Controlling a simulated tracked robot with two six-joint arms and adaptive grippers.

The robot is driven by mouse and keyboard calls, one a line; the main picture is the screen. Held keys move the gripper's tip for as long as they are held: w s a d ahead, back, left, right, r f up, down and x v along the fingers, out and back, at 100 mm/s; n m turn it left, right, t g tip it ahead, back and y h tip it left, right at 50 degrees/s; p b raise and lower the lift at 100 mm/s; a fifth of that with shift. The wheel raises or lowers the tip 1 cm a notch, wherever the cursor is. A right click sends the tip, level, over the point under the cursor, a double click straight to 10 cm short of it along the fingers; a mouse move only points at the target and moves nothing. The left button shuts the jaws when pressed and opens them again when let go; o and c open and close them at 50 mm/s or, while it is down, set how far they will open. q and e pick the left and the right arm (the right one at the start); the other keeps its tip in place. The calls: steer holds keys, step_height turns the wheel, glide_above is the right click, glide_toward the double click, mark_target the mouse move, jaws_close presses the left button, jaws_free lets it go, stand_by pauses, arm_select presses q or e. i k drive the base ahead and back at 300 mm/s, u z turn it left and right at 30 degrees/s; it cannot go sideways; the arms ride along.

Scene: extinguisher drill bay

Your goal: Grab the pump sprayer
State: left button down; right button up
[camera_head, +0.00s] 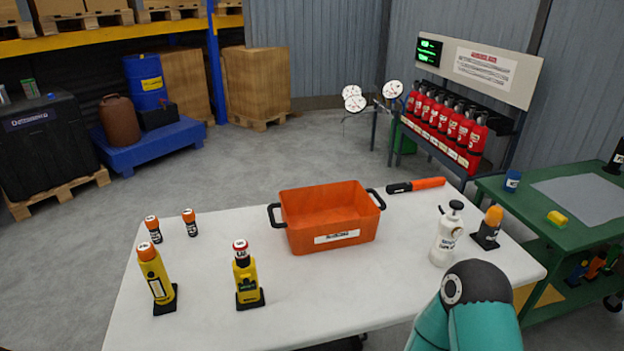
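The pump sprayer (446,238) is a white bottle with a black pump top and dark printing. It stands upright on the white table (370,290), near the table's right end. My teal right arm rises from the bottom edge just in front of it, and its rounded joint is close below the sprayer's base in the picture. I cannot tell whether they touch. My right gripper's fingers do not show. My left arm and gripper are out of view.
An orange tub (330,215) with black handles stands mid-table. An orange-topped device (488,228) on a dark base is close right of the sprayer. An orange-and-black stick (415,186) lies behind. Yellow devices (246,275) stand left. A green cart (545,235) adjoins on the right.

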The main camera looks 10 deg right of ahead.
mark_target(450, 228)
steer(key=u, duration=1.75)
steer(key=i, duration=0.1)
steer(key=z, duration=4.25)
steer(key=i, duration=0.15)
steer(key=u, duration=2.65)
steer(key=i, duration=0.15)
steer(key=u, duration=1.5)
steer(key=i, duration=0.15)
steer(key=u, duration=0.85)
steer(key=k, duration=1.6)
